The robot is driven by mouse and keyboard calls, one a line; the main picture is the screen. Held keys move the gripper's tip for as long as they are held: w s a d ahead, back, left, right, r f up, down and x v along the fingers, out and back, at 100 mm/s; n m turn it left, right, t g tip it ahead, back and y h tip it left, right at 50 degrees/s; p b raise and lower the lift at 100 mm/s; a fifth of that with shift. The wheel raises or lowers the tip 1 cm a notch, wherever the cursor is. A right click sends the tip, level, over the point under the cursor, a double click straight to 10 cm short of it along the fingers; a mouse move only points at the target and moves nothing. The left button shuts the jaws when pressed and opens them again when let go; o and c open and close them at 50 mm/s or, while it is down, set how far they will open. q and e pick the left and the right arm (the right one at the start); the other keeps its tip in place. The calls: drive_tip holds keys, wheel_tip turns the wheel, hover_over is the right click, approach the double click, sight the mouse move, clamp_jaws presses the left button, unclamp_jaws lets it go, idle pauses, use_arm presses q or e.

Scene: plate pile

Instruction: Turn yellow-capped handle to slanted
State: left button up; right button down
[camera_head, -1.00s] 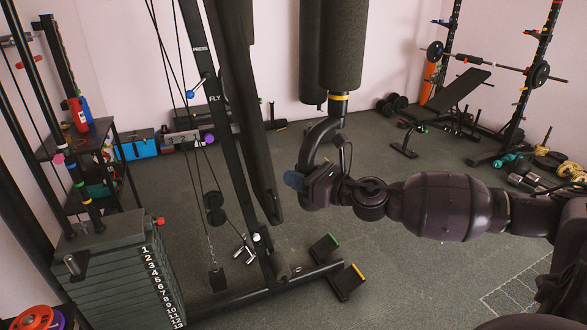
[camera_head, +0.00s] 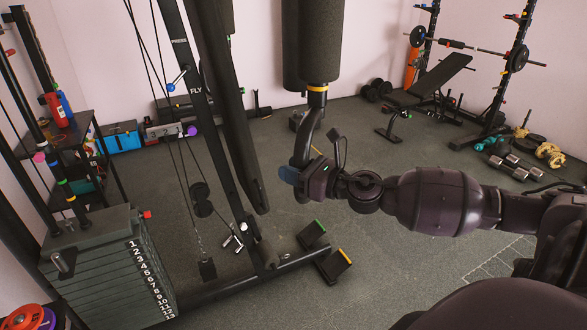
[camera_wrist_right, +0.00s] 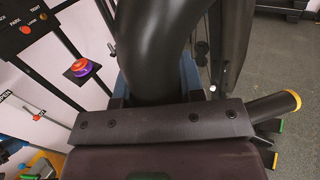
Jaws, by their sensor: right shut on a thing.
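In the right wrist view the thick black bar (camera_wrist_right: 155,50) runs up between my blue fingers (camera_wrist_right: 155,84). A black tube with a yellow end (camera_wrist_right: 292,100) sticks out on the right there; its join to the bar is hidden. My left gripper is not in view.
The machine's black upright frame (camera_head: 212,110) stands just left of my gripper. A numbered weight stack (camera_head: 105,275) is at lower left. Pedals with green and yellow edges (camera_head: 333,266) lie below.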

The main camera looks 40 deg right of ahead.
drive_tip(key=c, duration=1)
unclamp_jaws()
drive_tip(key=shift+s+a+f, duration=0.25)
drive_tip(key=shift+a+f, duration=0.05)
drive_tip(key=shift+a, duration=0.1)
drive_tip(key=shift+o, duration=1.3)
drive_tip(key=shift+s+a+r, duration=0.1)
drive_tip(key=shift+r, duration=0.05)
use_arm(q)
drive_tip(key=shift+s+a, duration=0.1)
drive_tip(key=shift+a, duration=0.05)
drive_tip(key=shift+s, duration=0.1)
use_arm(e)
drive_tip(key=shift+d, duration=0.2)
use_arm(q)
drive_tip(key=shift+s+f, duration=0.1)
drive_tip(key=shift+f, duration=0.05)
use_arm(e)
drive_tip(key=shift+s+d, duration=0.25)
drive_tip(key=shift+s, duration=0.25)
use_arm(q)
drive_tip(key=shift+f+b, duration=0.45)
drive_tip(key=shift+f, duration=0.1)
use_arm(e)
drive_tip(key=v, duration=0.9)
drive_tip(key=shift+s, duration=0.2)
